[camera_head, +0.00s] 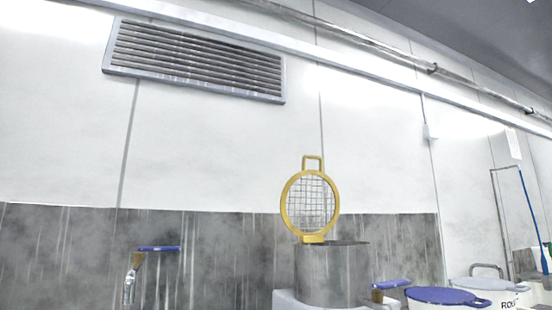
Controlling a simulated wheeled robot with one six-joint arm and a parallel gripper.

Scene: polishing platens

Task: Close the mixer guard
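The mixer guard (310,203) is a round yellow ring with a wire mesh and a yellow handle loop at its top. It stands upright, raised at the rim of the mixer bowl (330,277), a grey metal cylinder in the lower middle of the head view. The bowl's inside is hidden from this low angle. My gripper is not in view.
A tap with a blue lever (158,249) is on the wall at lower left. A blue-lidded tub (447,297) and a white tub (487,287) stand right of the bowl. A blue-handled pole (532,215) leans at far right. The space left of the guard looks clear.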

